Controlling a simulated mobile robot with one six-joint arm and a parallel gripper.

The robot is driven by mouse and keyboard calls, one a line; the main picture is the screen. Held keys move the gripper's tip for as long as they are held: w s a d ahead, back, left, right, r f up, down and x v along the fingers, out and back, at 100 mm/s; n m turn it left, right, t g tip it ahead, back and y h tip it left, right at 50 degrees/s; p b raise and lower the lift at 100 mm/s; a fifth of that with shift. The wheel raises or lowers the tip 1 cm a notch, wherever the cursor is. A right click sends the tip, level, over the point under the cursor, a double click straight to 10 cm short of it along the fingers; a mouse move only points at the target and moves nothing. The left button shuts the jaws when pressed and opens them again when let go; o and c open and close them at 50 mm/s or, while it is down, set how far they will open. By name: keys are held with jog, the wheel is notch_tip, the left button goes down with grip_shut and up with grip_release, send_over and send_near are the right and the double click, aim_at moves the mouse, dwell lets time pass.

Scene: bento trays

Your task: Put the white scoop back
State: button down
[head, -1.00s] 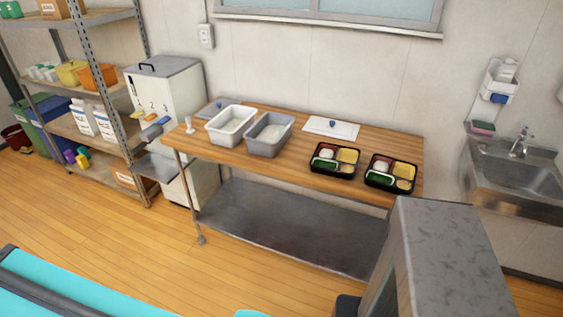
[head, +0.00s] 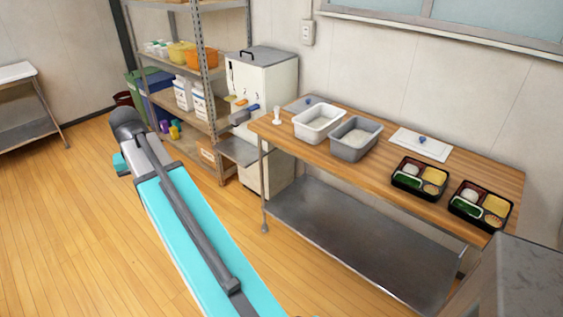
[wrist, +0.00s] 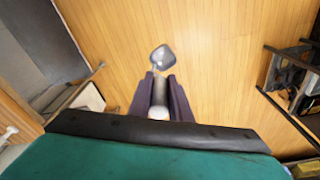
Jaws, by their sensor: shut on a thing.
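In the wrist view my gripper (wrist: 161,78) is shut on the handle of a scoop (wrist: 162,58). The scoop's pale grey-white bowl sticks out past the fingertips, and a white handle end shows between the fingers. Bare floor lies beneath it. In the head view the scoop and the jaws cannot be made out. On the wooden table (head: 385,150) stand a white bin (head: 318,135) and a grey bin (head: 355,150), both with pale contents. A small white upright piece (head: 277,116) stands at the table's left end, apart from my gripper.
A white dispenser (head: 262,85) with coloured levers stands left of the table, next to a storage shelf (head: 215,130). Two bento trays (head: 420,190) and a white lid (head: 420,144) lie on the table's right side. Open floor (head: 90,220) lies at left.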

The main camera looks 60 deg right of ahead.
jog(key=s+d+r+m+b, duration=0.1)
jog(key=s+d+m, duration=0.3)
jog(key=s+d, duration=0.5)
jog(key=s+d+m+g+b, duration=0.1)
jog(key=s+d+m, duration=0.3)
jog(key=d, duration=0.8)
jog(key=s+d+r+m, duration=0.1)
jog(key=s+d+m, duration=0.2)
jog(key=s+d, duration=0.6)
jog(key=s+d+m+b, duration=0.1)
jog(key=s+d+m, duration=0.3)
jog(key=s, duration=0.7)
jog(key=s+d+r+m+g, duration=0.1)
jog(key=s+d+m, duration=0.2)
jog(key=s+d, duration=0.4)
jog(key=s+d+m+g+b, duration=0.1)
jog(key=s+d+m, duration=0.3)
jog(key=s, duration=1.3)
jog(key=shift+d+r+m+b, duration=0.2)
jog(key=shift+d+m+b, duration=0.1)
jog(key=shift+d, duration=0.85)
jog(key=w+d+f+p, duration=0.1)
jog(key=w+d+p, duration=0.2)
jog(key=d, duration=1.1)
jog(key=shift+w+f, duration=0.2)
jog(key=shift+w, duration=0.25)
jog(key=shift+d, duration=0.15)
